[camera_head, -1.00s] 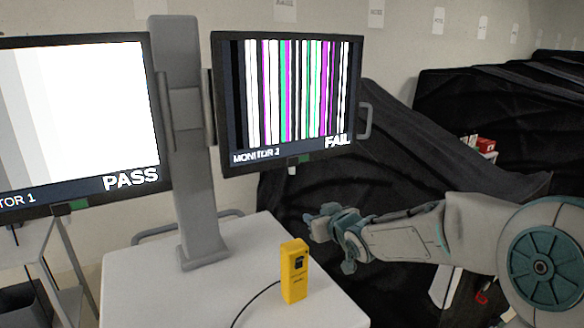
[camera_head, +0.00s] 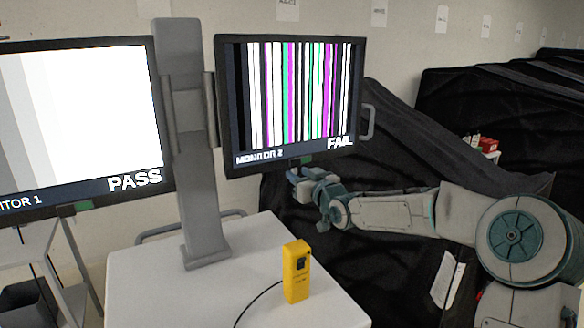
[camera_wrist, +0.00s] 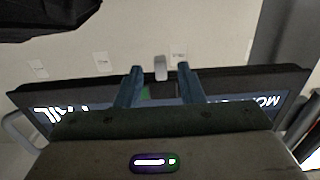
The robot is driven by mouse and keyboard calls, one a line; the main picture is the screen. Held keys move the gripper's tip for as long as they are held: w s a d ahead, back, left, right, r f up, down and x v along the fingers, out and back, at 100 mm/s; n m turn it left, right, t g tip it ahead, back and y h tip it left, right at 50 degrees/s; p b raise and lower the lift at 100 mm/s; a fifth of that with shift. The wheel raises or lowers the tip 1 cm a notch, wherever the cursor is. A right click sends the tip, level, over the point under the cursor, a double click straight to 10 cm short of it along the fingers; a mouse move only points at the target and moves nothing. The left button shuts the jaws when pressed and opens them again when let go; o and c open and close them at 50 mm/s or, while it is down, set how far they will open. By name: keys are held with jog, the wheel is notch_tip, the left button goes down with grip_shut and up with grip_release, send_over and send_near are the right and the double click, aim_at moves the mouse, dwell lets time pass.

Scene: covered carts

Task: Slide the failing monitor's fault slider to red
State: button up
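Monitor 2 (camera_head: 290,100) shows colored vertical stripes and the word FAIL. A small dark fault slider with a green patch (camera_head: 301,160) sits under its bottom edge. My gripper (camera_head: 299,177) is raised just below that edge, close to the slider. In the wrist view, monitor 2 (camera_wrist: 60,97) appears upside down, and my two blue fingers (camera_wrist: 161,78) are apart. A small pale knob (camera_wrist: 160,68) shows between them, with the green patch (camera_wrist: 146,92) beside the left finger. I cannot tell whether either finger touches the knob.
Monitor 1 (camera_head: 80,110) at left shows PASS, with its own green slider patch (camera_head: 83,205). A grey post (camera_head: 195,150) stands between the monitors on a white cart top (camera_head: 240,260). A yellow device (camera_head: 296,272) with a cable stands on it. Black covers (camera_head: 410,150) drape behind my arm.

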aim_at(296, 173)
jog(key=shift+p+x, duration=0.65)
jog(key=shift+x, duration=2.05)
